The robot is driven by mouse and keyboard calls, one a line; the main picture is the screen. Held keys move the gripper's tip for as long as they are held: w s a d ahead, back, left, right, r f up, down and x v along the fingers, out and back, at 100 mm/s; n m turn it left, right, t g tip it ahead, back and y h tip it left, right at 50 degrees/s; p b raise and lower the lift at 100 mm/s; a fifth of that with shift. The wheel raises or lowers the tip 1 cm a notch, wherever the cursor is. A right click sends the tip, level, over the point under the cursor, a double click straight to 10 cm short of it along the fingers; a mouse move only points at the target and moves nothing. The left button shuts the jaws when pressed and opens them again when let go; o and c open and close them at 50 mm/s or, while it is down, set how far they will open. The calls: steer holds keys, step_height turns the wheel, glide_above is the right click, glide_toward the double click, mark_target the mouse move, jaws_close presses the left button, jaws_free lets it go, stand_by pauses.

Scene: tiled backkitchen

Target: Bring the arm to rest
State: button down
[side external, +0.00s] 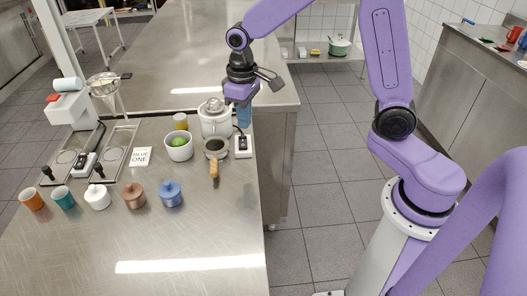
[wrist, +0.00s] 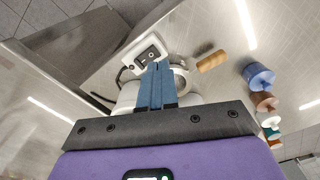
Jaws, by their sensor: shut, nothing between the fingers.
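My gripper (side external: 243,118) is above the right edge of the steel counter (side external: 190,240), beside the white lidded pot or appliance (side external: 216,122). Its blue fingers point down. In the wrist view the fingers (wrist: 156,82) lie together, shut, with nothing between them. Behind them a white switch box (wrist: 143,53) shows, and part of a round pale thing is hidden by the fingers. The side view also shows the switch box (side external: 243,146) on the counter below my gripper. I cannot tell the exact gap between fingers and counter.
Several cups and pots, including a blue pot (side external: 171,194), line the left. The counter's front is clear. Tiled floor (side external: 330,200) lies right.

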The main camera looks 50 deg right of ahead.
steer(key=s+d+r+n, duration=0.1)
steer(key=s+n, duration=0.3)
steer(key=s, duration=0.9)
steer(key=s+d+r+n, duration=0.1)
steer(key=s+n, duration=0.3)
steer(key=s, duration=0.9)
steer(key=shift+s+r+n, duration=0.3)
steer(key=shift+r+n, duration=0.1)
steer(key=shift+r, duration=0.1)
